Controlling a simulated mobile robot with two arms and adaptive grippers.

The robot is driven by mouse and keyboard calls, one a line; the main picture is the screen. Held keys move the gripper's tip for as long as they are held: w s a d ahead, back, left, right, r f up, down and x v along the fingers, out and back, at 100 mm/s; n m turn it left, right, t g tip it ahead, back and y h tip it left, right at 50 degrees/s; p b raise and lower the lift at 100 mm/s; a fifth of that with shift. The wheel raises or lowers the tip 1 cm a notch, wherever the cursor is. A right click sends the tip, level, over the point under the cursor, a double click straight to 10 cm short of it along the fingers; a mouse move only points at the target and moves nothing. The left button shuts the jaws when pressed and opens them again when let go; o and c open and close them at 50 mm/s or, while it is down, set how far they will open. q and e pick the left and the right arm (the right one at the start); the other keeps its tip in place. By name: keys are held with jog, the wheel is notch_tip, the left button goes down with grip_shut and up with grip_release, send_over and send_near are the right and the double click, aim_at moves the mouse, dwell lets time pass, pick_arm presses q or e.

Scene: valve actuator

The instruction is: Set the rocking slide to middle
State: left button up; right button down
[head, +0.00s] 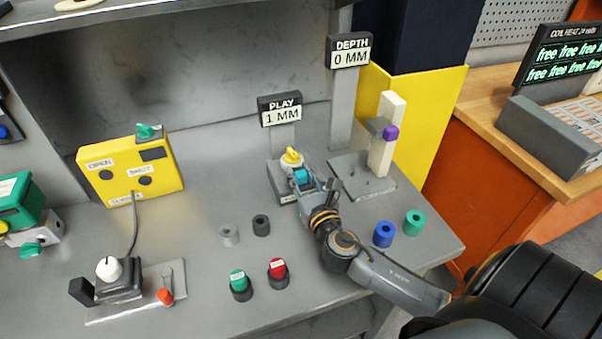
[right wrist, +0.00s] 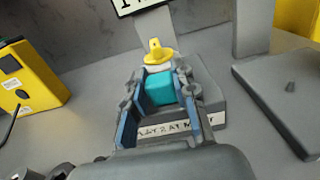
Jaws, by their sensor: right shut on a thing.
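A teal block (head: 302,176), apparently the rocking slide, sits on a grey box (head: 275,172) below the sign reading PLAY 1 MM (head: 281,109). My right gripper (head: 299,171) reaches it from the front right and is shut on it. In the right wrist view, the blue-padded fingers (right wrist: 160,76) stand on either side of the teal block (right wrist: 160,91). A yellow knob (head: 291,157) is just behind the block; it also shows in the right wrist view (right wrist: 156,52). The box's front label is partly hidden by the gripper. My left gripper is out of view.
Right of the box stands a post fixture (head: 386,150) with a purple piece, under a DEPTH 0 MM sign (head: 350,51). Green (head: 238,281) and red (head: 278,269) buttons stand in front.

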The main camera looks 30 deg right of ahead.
jog(key=c, duration=1)
grip_release()
jog(key=shift+c, duration=0.2)
jog(key=v, duration=1.2)
jog(key=shift+r, duration=0.1)
